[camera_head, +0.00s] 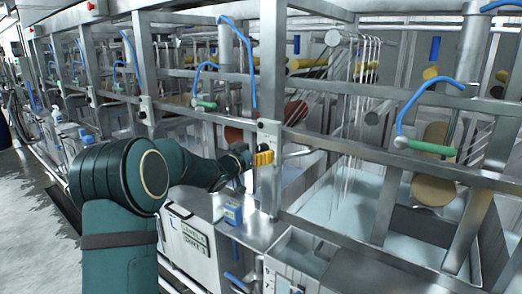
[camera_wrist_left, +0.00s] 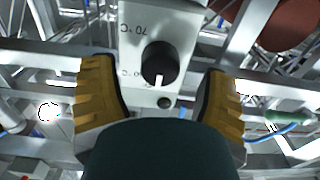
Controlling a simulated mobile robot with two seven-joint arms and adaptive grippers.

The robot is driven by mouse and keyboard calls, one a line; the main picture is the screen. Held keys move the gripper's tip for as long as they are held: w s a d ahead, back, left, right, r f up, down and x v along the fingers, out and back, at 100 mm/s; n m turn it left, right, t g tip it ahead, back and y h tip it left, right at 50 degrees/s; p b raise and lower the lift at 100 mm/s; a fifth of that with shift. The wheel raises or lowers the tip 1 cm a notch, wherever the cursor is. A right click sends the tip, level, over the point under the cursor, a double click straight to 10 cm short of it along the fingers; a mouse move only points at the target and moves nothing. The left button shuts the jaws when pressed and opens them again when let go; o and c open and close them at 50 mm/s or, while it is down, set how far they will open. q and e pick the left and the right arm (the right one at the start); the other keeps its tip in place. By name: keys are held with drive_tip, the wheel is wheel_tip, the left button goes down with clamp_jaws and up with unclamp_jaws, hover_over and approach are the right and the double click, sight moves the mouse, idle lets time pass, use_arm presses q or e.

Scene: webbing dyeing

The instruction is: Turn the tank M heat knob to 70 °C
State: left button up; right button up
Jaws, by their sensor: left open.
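The heat knob (camera_wrist_left: 158,62) is a black round knob with a white pointer mark, on a pale control plate (camera_wrist_left: 133,17) in the left wrist view. The pointer aims toward the bottom of that picture. The print "70 °C" (camera_wrist_left: 130,29) stands at the knob's upper left, with a smaller, partly legible mark at its lower left. My left gripper (camera_wrist_left: 160,100) is open, its yellow fingers on either side of the knob and apart from it. In the head view my left gripper (camera_head: 264,158) is at the control plate (camera_head: 269,132) on a metal post. My right gripper is not in view.
Metal rails and posts (camera_head: 158,65) surround the plate. A blue-topped container (camera_head: 233,212) stands below my gripper. Open tanks with pale liquid (camera_head: 335,205) lie to the right.

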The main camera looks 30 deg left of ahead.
use_arm(q)
drive_tip(key=shift+w, duration=1.05)
drive_tip(key=c, duration=1.2)
drive_tip(key=shift+c, duration=0.2)
